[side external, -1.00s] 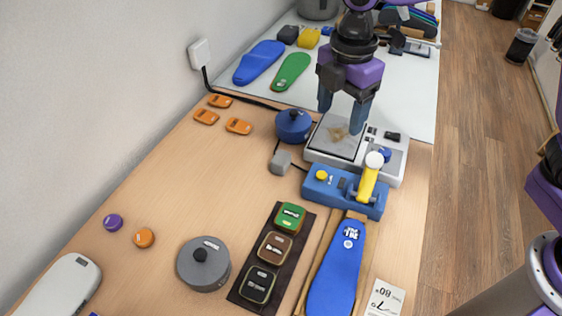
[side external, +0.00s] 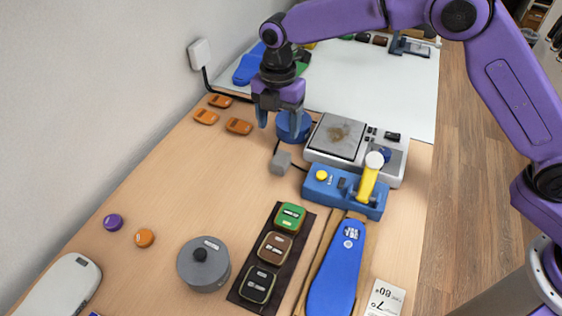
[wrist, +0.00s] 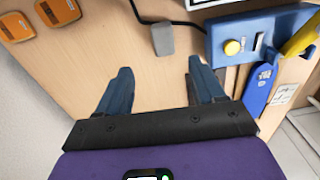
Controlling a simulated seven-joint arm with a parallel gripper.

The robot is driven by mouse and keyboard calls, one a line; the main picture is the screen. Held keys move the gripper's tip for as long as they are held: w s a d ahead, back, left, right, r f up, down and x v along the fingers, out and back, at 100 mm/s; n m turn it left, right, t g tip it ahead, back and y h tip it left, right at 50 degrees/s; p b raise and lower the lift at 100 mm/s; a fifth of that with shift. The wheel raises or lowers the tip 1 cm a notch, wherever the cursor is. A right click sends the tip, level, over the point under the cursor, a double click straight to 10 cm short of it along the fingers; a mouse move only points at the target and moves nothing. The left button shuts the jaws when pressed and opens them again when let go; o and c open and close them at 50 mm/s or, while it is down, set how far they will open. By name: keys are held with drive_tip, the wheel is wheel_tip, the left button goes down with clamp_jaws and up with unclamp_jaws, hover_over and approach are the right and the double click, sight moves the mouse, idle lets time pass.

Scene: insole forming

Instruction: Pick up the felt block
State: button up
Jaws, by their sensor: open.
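The felt block appears to be the small grey block (side external: 281,162) on the wooden table, left of the blue clamp unit. In the wrist view the grey block (wrist: 163,39) lies beyond my fingertips, roughly in line with the gap between them. My gripper (side external: 280,125) is open and empty, with its blue fingers pointing down above the table. Nothing hides the block.
A black cable (side external: 277,146) runs close by. Several orange pieces (side external: 239,126) lie left.

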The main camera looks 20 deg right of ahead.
hover_over(281, 157)
drive_tip(key=f, duration=0.5)
drive_tip(key=shift+w+a+f, duration=0.15)
drive_tip(key=shift+a+f, duration=0.05)
drive_tip(key=shift+f, duration=0.2)
drive_tip(key=shift+s+d+f, duration=0.1)
drive_tip(key=shift+f, duration=1.25)
drive_tip(key=shift+s+d+f, duration=0.1)
drive_tip(key=shift+f, duration=1.2)
drive_tip(key=c, duration=1)
